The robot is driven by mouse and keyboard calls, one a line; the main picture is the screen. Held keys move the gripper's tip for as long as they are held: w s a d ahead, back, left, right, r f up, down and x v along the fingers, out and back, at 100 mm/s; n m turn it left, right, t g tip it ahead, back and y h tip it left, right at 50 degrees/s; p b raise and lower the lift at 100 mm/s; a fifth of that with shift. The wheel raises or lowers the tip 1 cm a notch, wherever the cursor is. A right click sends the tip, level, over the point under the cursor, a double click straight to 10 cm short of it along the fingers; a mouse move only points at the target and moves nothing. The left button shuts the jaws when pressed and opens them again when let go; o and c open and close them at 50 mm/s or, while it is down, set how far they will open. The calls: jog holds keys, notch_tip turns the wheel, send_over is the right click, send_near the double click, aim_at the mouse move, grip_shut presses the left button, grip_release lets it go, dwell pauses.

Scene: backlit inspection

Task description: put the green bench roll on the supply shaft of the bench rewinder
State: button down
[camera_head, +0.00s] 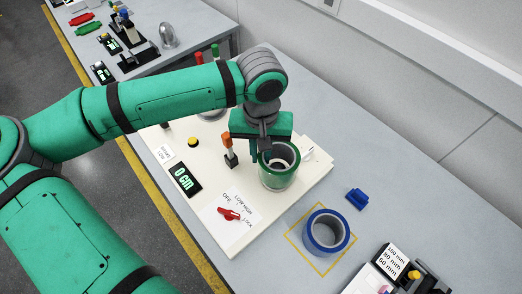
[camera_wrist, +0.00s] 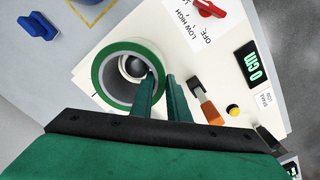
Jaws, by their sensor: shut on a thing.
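The green bench roll (camera_head: 280,182) is over the cream panel of the bench rewinder (camera_head: 262,219). My gripper (camera_head: 261,153) is shut on its wall, at the left side in the head view. In the wrist view the fingers (camera_wrist: 161,88) pinch the near right wall of the roll (camera_wrist: 103,82), one finger inside the hole and one outside. The roll's axis looks about upright. Through its hole a dark rounded end (camera_wrist: 134,66) shows, apparently the supply shaft. How far the roll sits down around it, and whether it touches the panel, I cannot tell.
A blue roll (camera_head: 326,251) stands in a yellow square on the bench, with a small blue block (camera_head: 356,198) nearby. An orange-topped lever (camera_head: 229,150), a display (camera_head: 185,180) and a red switch (camera_head: 229,214) are on the panel. A labelled device (camera_head: 395,262) stands at lower right.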

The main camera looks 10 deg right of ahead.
jog(key=shift+f, duration=1.55)
jog(key=c, duration=1.6)
grip_release()
jog(key=shift+r, duration=0.15)
notch_tip(320, 180, up, 11)
jog(key=shift+f, duration=0.2)
jog(key=shift+w, duration=0.1)
